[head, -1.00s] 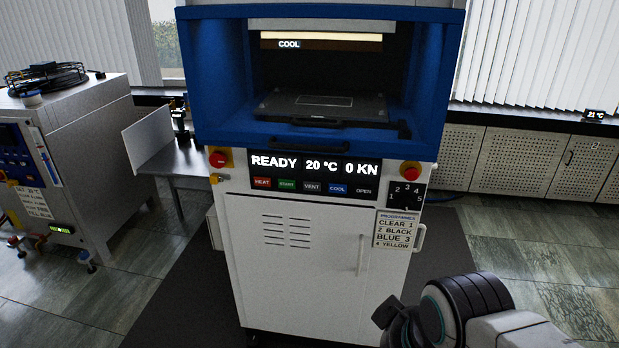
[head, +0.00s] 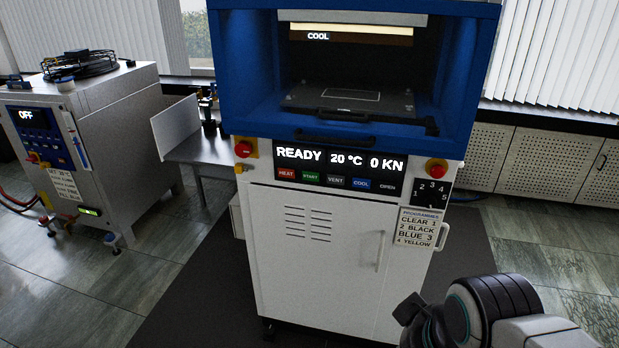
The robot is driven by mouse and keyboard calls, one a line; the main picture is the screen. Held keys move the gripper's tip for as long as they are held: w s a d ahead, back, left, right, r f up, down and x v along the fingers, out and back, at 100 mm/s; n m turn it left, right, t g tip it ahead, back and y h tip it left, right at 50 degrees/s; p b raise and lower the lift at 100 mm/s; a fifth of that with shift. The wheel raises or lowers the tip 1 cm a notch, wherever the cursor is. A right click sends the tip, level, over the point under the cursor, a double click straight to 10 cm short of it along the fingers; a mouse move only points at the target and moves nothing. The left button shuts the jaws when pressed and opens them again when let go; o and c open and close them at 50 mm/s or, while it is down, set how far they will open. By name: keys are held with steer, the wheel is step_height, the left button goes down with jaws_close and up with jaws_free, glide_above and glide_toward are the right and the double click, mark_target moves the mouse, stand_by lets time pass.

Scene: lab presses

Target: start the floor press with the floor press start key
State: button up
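The floor press (head: 340,255) stands ahead, a white cabinet under a blue open-fronted frame. Its display (head: 325,157) reads READY, 20 °C, 0 KN. Below the display is a row of keys: red HEAT, green START, grey VENT, blue COOL and dark OPEN. The floor press start key (head: 310,177) is the green one, second from the left. A dark platen sits in the press chamber under a COOL label. My gripper (head: 412,318) is at the lower right, well below and to the right of the key and apart from it. Its fingers are too dark and foreshortened to read.
Red knobs (head: 243,149) flank the display. A dial numbered 1 to 5 (head: 431,194) sits above a programmes card (head: 417,228) at right. A grey machine reading OFF (head: 110,130) stands at left beside a small side table (head: 190,148). Floor is clear to the right.

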jaws_close()
steer(key=c, duration=0.8)
jaws_free()
